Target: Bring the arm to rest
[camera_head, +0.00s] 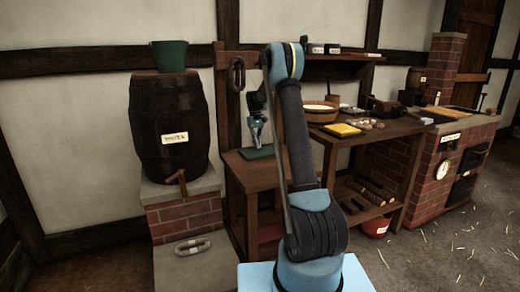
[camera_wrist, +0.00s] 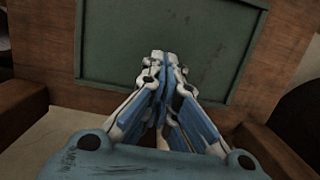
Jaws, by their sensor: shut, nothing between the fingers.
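My gripper (camera_head: 257,141) points down, shut and empty, just above a dark green mat or tray (camera_head: 262,152) on the low wooden stand (camera_head: 239,176). In the wrist view my gripper (camera_wrist: 164,58) has its fingertips together, with nothing between them. The green surface (camera_wrist: 112,62) lies behind the fingertips there. I cannot tell whether the tips touch it. My arm stands upright from its blue base and bends over at the top toward the stand.
A barrel (camera_head: 168,115) on a brick plinth stands left, with a green bucket (camera_head: 169,56) on top. The floor at far right is open, strewn with straw.

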